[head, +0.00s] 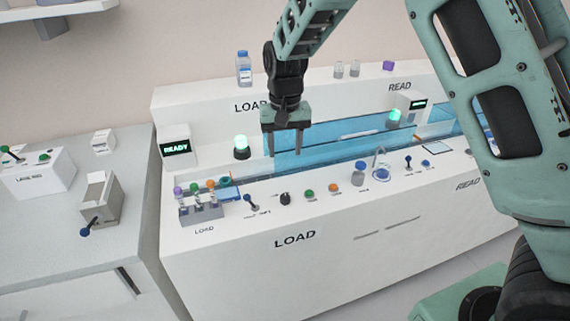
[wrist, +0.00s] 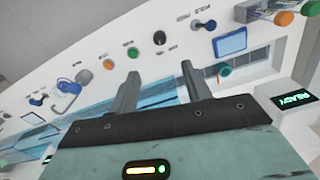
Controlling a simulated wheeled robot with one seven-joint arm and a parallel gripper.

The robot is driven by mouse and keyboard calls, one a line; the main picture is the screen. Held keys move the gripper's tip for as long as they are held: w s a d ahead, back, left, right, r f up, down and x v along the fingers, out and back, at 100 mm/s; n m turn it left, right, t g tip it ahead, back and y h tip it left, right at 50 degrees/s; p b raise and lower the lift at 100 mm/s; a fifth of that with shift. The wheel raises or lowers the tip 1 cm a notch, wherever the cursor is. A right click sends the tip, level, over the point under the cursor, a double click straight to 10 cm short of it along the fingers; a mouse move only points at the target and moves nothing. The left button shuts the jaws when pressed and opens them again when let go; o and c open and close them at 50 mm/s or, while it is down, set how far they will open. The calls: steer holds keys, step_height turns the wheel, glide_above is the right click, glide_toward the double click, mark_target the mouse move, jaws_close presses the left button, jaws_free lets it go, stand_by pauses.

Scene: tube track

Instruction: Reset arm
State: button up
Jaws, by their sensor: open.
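My gripper (head: 285,145) hangs above the white bench, in front of the blue track channel and near the LOAD end. It is open and empty, with its two fingers apart and pointing down. In the wrist view my gripper (wrist: 158,85) also shows with spread fingers and nothing between them. The blue track (head: 345,145) runs along the bench from LOAD towards READ. A rack (head: 201,215) with several coloured-cap tubes stands at the LOAD end. A teal ring-like piece (head: 225,181) lies by the track's left end; it also shows in the wrist view (wrist: 223,71).
Knobs, levers and buttons line the bench front, including a green button (head: 309,195). A READY display (head: 176,148) and a lit green lamp (head: 241,147) stand at the left. A blue-capped bottle (head: 244,68) stands on the back ledge. A grey side counter (head: 90,235) is at left.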

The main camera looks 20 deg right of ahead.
steer(key=shift+r, duration=0.75)
steer(key=shift+s, duration=0.1)
steer(key=s+a+r+n+y, duration=0.1)
steer(key=s+a+r+n, duration=0.2)
steer(key=s, duration=0.7)
steer(key=s+a+r+n, duration=0.1)
steer(key=s+a+n, duration=0.1)
steer(key=s+a, duration=0.5)
steer(key=s+d+n, duration=0.2)
steer(key=s, duration=0.6)
steer(key=s+d+n, duration=0.1)
steer(key=s+n, duration=0.1)
steer(key=s, duration=0.6)
steer(key=shift+s+d+f+n+p, duration=0.15)
steer(key=shift+s+d+n+p, duration=0.15)
steer(key=shift+d, duration=0.1)
steer(key=shift+w, duration=0.1)
